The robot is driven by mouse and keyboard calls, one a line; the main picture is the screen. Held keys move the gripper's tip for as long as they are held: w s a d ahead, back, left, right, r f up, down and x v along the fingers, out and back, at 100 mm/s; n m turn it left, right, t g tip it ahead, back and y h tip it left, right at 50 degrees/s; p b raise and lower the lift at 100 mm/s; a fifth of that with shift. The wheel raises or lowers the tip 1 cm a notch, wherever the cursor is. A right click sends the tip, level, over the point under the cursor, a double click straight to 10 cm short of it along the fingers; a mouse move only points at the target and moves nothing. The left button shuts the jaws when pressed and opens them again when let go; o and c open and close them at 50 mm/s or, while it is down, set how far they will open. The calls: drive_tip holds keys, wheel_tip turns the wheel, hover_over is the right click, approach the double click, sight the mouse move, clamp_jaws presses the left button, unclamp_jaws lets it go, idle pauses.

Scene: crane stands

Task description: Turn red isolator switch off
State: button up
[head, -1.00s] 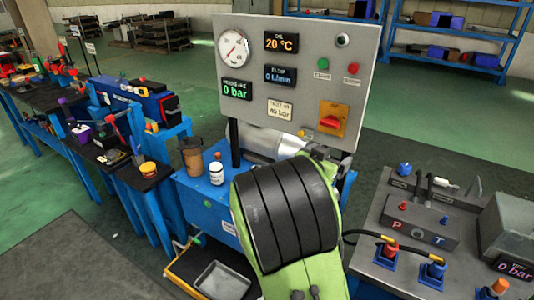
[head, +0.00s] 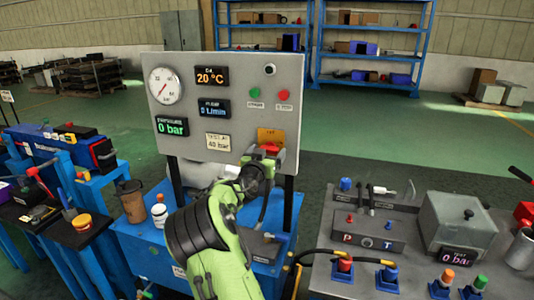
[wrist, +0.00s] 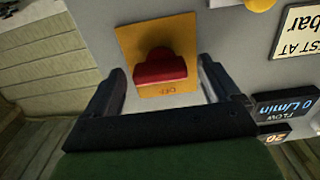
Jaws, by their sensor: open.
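The red isolator switch (wrist: 160,67) is a red knob on a yellow plate (wrist: 181,30) fixed to the grey control panel. The wrist view shows it upside down, with "OFF" lettering on the plate beside the knob. In the head view the red knob (head: 269,148) shows at the panel's lower right, partly hidden by my arm. My gripper (wrist: 160,82) is open, with one finger on each side of the knob. A gap shows between the knob and each finger; I cannot tell exactly how deep the fingers reach.
The panel (head: 225,75) carries a round gauge (head: 165,86), a green button (head: 255,94), a red button (head: 284,95) and displays reading 0 bar and 0 L/min. A brown cup (head: 132,202) and white bottle (head: 159,212) stand left of my arm. A valve bench (head: 330,250) is at right.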

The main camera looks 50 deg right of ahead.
drive_tip(key=shift+d, duration=0.15)
drive_tip(key=c, duration=1.1)
drive_tip(key=shift+o, duration=0.2)
